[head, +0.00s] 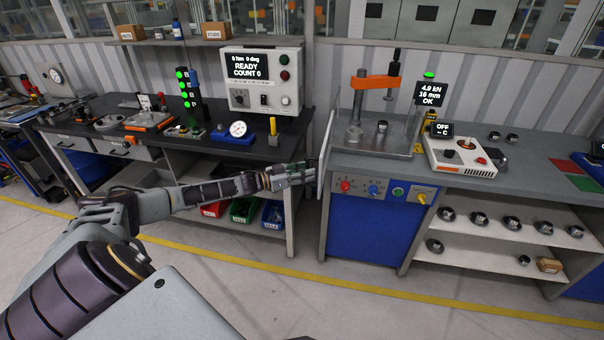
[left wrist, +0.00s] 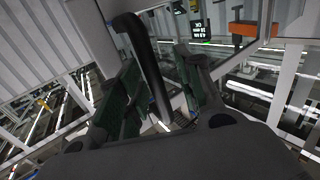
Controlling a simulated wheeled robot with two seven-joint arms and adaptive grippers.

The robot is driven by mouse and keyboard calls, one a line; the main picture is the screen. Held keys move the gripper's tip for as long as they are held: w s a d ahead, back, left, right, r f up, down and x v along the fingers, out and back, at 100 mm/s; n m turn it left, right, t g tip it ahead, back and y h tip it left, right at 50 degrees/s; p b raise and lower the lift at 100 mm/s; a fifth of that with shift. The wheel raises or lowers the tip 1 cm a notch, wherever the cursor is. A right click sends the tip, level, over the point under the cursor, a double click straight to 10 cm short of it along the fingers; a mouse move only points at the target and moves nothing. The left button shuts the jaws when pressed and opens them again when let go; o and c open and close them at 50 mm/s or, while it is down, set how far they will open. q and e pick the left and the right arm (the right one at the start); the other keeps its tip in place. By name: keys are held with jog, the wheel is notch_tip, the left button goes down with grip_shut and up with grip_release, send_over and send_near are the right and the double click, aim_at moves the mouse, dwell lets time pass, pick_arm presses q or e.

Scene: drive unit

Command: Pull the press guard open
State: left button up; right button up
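The press (head: 377,85) with its orange arm stands on the grey bench at the centre right. The guard (head: 325,155), a thin pale-framed panel, stands nearly edge-on at the left front corner of the press; the press front is not covered by it. My left gripper (head: 303,172) is at the guard's outer side, left of the press. In the left wrist view, a black curved handle (left wrist: 148,65) passes between my green-padded left gripper (left wrist: 160,90) fingers. The fingers stand apart, with a gap on the right side of the handle. My right gripper is not in view.
A dark bench (head: 200,150) with a tester (head: 262,80) stands to the left, with coloured bins (head: 243,210) below. A controller box (head: 460,155) sits right of the press. The floor in front is clear.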

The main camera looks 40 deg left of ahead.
pick_arm(q)
jog(key=shift+s+a, duration=0.1)
jog(key=v, duration=1.1)
jog(key=shift+s, duration=0.35)
dwell(0.7)
jog(key=shift+a, duration=0.15)
dwell(0.4)
